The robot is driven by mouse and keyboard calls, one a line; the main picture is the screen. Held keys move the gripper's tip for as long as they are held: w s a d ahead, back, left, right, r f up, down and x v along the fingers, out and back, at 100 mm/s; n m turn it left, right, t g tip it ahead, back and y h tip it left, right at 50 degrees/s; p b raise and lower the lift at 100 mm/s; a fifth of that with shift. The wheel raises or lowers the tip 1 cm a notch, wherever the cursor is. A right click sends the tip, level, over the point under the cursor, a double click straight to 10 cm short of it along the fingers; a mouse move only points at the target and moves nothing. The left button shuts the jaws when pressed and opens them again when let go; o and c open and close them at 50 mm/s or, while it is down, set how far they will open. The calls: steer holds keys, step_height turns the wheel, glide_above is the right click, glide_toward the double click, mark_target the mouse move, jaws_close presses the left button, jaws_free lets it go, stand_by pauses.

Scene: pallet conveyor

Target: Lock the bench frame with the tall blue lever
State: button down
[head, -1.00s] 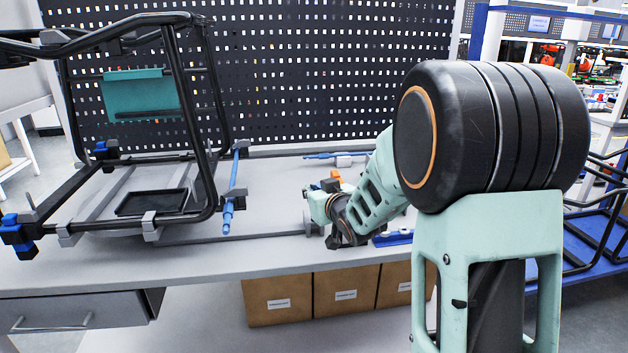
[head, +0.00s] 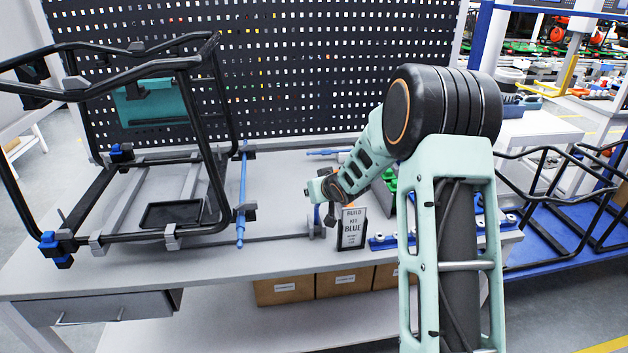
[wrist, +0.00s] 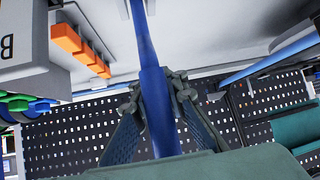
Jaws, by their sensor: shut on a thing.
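The black tubular frame (head: 203,140) stands on grey rails on the bench at the left of the head view. My gripper (head: 314,193) is over the bench, right of the frame and apart from it. It is shut on an upright blue lever (head: 317,216), whose lower end meets a small grey bracket on the bench. In the wrist view the lever (wrist: 158,105) runs between the two fingers (wrist: 157,98). Another blue rod (head: 242,190) lies along the frame's right side. A third blue rod (head: 325,152) lies behind my gripper.
A "BUILD KIT BLUE" sign (head: 352,229) stands close to the right of my gripper. A black pegboard (head: 290,70) closes the back. Bench between rod and gripper is mostly clear.

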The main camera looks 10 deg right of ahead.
steer(key=shift+w+r+p, duration=0.15)
steer(key=shift+w+p, duration=0.15)
steer(key=shift+p, duration=0.55)
steer(key=shift+g, duration=0.3)
steer(key=shift+w, duration=0.1)
steer(key=c, duration=2)
jaws_free()
steer(key=v, duration=1.2)
